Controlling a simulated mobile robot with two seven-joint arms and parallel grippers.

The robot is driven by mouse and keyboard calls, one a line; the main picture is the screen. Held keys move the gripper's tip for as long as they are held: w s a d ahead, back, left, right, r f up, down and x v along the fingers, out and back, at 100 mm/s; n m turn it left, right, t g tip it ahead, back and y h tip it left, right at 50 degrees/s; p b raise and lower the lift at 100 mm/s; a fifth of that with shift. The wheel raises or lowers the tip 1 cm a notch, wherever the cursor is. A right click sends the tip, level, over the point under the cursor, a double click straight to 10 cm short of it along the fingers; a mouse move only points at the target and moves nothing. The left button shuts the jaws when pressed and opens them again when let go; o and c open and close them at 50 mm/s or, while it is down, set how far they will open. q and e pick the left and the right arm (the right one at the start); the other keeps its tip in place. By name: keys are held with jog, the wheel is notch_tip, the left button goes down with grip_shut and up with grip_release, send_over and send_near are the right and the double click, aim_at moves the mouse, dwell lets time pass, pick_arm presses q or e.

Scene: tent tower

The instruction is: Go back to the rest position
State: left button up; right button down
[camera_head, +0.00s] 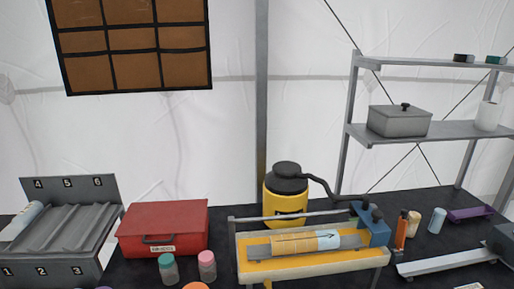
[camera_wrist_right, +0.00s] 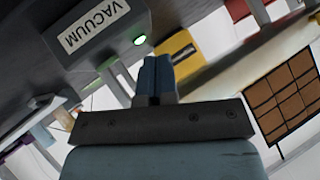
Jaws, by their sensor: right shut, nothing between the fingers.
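My right gripper (camera_wrist_right: 156,76) shows in the right wrist view, its two blue fingers pressed together with nothing between them. Its fingertips are close to a dark grey unit with a VACUUM label (camera_wrist_right: 95,25) and a lit green light (camera_wrist_right: 140,40). I cannot tell whether they touch it. Neither gripper shows in the head view, and my left gripper is in no view.
The dark table holds a numbered grey rack (camera_head: 62,268), a red box (camera_head: 163,228), lidded jars (camera_head: 207,265), a yellow-black canister (camera_head: 285,200) and a yellow fixture (camera_head: 310,268) bearing a patterned tube (camera_head: 300,243). A metal shelf (camera_head: 440,130) stands at the right.

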jog(key=s+a+f+n+h, duration=0.1)
jog(key=s+a+f, duration=0.1)
jog(key=s+a, duration=0.2)
jog(key=s+a+f+t+h, duration=0.1)
jog(key=s+a+f, duration=0.2)
jog(key=s, duration=0.8)
jog(key=s+a+f+n+h, duration=0.1)
jog(key=s+a+f, duration=0.2)
jog(key=s+a, duration=0.3)
jog(key=shift+s+n+t, duration=0.3)
jog(key=shift+s+t, duration=0.1)
jog(key=shift+s, duration=0.55)
